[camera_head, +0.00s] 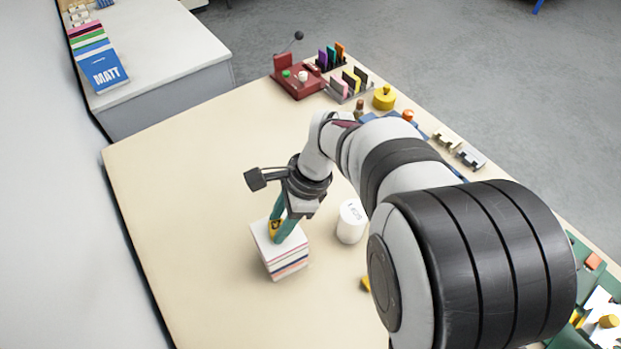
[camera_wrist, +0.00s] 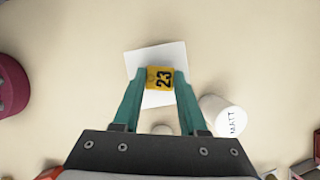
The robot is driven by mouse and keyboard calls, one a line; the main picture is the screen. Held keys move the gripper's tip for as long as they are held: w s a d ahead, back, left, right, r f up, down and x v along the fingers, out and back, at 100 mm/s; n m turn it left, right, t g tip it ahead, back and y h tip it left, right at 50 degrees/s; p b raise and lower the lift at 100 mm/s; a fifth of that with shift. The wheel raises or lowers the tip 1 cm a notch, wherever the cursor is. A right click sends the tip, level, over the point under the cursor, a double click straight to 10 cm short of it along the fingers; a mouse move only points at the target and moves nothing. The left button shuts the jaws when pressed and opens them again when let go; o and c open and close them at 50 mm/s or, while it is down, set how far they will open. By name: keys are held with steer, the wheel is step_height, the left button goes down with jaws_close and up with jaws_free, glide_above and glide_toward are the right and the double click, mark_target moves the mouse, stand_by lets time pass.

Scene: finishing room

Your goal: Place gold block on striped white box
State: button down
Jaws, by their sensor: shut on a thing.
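The striped white box (camera_head: 287,264) stands on the table, with a plain white top and coloured stripes low on its side. Its white top also shows in the wrist view (camera_wrist: 150,57). The gold block (camera_wrist: 160,78), marked 23, is between the teal fingers of my gripper (camera_wrist: 160,84). My gripper (camera_head: 281,230) is shut on the gold block (camera_head: 275,229) at the box's top. The block appears over the top face; I cannot tell whether it touches it. The fingers partly hide the block in the head view.
A white cylinder (camera_head: 351,221) stands close to the right of the box. A red holder (camera_head: 298,82), a yellow weight-like object (camera_head: 384,98) and small racks line the far edge. The table (camera_head: 190,200) is clear left of the box.

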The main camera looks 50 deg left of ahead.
steer(key=shift+f, duration=0.1)
steer(key=shift+c, duration=2.2)
jaws_free()
steer(key=v, duration=1.2)
steer(key=w+d+r, duration=0.2)
steer(key=w+d, duration=0.2)
steer(key=d, duration=0.3)
steer(key=d+t, duration=0.3)
steer(key=d, duration=1.6)
steer(key=s+d+f+m, duration=0.1)
steer(key=s+d+f, duration=0.4)
steer(key=d, duration=0.3)
steer(key=shift+s+d+t, duration=0.3)
steer(key=shift+s+t, duration=0.1)
steer(key=shift+s, duration=0.05)
